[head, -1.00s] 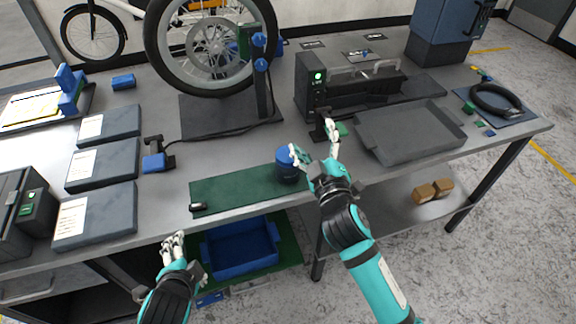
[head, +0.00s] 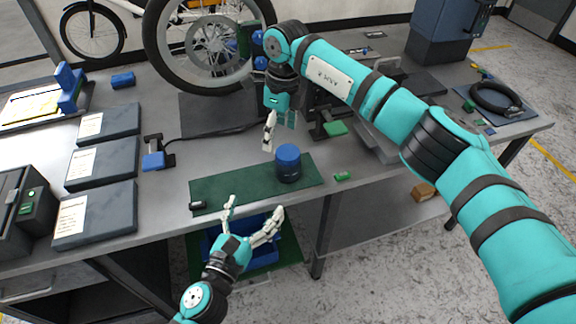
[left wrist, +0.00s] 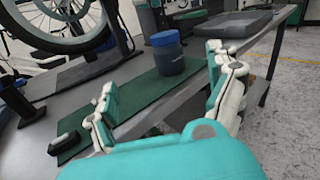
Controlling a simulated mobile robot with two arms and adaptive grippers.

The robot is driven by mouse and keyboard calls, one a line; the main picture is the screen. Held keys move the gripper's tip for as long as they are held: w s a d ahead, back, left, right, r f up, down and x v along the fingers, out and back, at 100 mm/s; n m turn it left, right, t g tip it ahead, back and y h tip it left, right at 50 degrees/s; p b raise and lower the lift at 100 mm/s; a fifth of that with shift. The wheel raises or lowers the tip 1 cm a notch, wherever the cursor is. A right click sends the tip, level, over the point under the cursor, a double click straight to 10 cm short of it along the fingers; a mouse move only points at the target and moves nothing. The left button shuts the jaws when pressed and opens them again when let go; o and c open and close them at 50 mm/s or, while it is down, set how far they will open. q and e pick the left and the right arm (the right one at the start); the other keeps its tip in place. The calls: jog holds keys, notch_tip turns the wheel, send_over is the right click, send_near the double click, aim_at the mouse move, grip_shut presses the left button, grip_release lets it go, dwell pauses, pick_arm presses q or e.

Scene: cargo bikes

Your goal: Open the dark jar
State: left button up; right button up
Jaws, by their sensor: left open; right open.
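The dark blue jar (head: 288,165) stands upright with its lid on at the right part of the green mat (head: 240,186). It also shows in the left wrist view (left wrist: 170,62), ahead of the open fingers. My left gripper (head: 254,214) is open and empty in front of the table edge, below and left of the jar. My right gripper (head: 281,135) is open, pointing down just behind the jar and apart from it. Part of the right gripper is dim against the dark equipment.
A small dark object (head: 198,206) lies at the mat's left end. A green piece (head: 343,176) lies right of the mat. A blue bin (head: 262,232) sits below the table edge. Dark boxes (head: 104,165) line the left. A wheel (head: 205,50) stands at the back.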

aim_at(283, 164)
jog(key=shift+w+d+r+h, duration=0.15)
jog(key=shift+d+r+h, duration=0.15)
jog(key=shift+d, duration=0.3)
jog(key=shift+w+d+r+h, duration=0.15)
jog(key=shift+d+r+h, duration=0.15)
jog(key=shift+d, duration=0.3)
pick_arm(q)
jog(key=shift+m, duration=0.5)
jog(key=x, duration=1.1)
jog(key=d+x, duration=0.1)
jog(key=x, duration=0.5)
